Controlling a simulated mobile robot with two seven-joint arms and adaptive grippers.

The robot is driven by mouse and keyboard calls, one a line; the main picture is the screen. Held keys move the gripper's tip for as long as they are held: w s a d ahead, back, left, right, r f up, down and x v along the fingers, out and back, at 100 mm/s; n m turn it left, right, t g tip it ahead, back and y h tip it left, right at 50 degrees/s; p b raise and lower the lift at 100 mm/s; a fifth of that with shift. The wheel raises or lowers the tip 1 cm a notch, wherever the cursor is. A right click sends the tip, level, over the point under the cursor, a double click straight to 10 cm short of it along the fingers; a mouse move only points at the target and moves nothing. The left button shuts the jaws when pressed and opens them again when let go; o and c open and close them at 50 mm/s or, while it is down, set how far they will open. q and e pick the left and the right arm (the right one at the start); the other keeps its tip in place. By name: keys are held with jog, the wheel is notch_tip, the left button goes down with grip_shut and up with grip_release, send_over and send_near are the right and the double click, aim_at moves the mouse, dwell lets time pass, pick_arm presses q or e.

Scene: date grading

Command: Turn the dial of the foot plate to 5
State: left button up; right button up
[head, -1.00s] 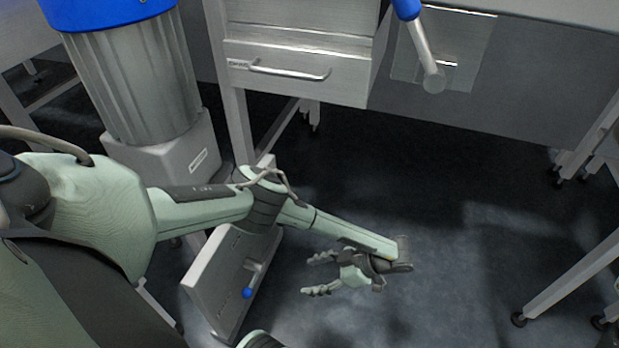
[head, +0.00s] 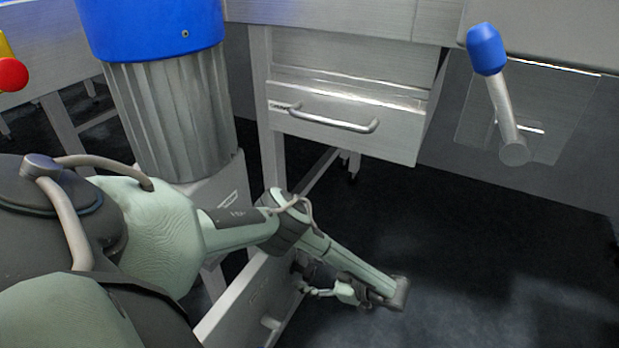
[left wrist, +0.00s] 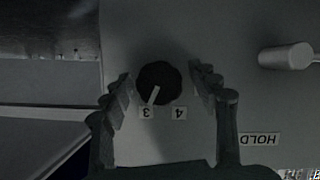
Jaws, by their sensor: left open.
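The foot plate (head: 245,298) is a grey upright panel low beside the column in the head view. In the left wrist view its face (left wrist: 225,30) fills most of the picture. The black round dial (left wrist: 165,78) has a white pointer mark, which points at the label 3 (left wrist: 146,112). The label 4 (left wrist: 179,113) is beside it; no 5 is visible. My left gripper (head: 305,289) is at the plate's face. In the left wrist view the open fingers of my left gripper (left wrist: 160,76) stand on either side of the dial; contact is unclear. My right gripper is out of view.
A pale peg (left wrist: 288,57) and a HOLD label (left wrist: 260,139) are on the plate beside the fingers. Above are a drawer with a handle (head: 335,120) and a blue-knobbed lever (head: 505,100). The blue-topped ribbed column (head: 170,110) stands behind my arm. Dark floor lies open at right.

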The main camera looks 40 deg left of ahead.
pick_arm(q)
jog(key=c, duration=1.2)
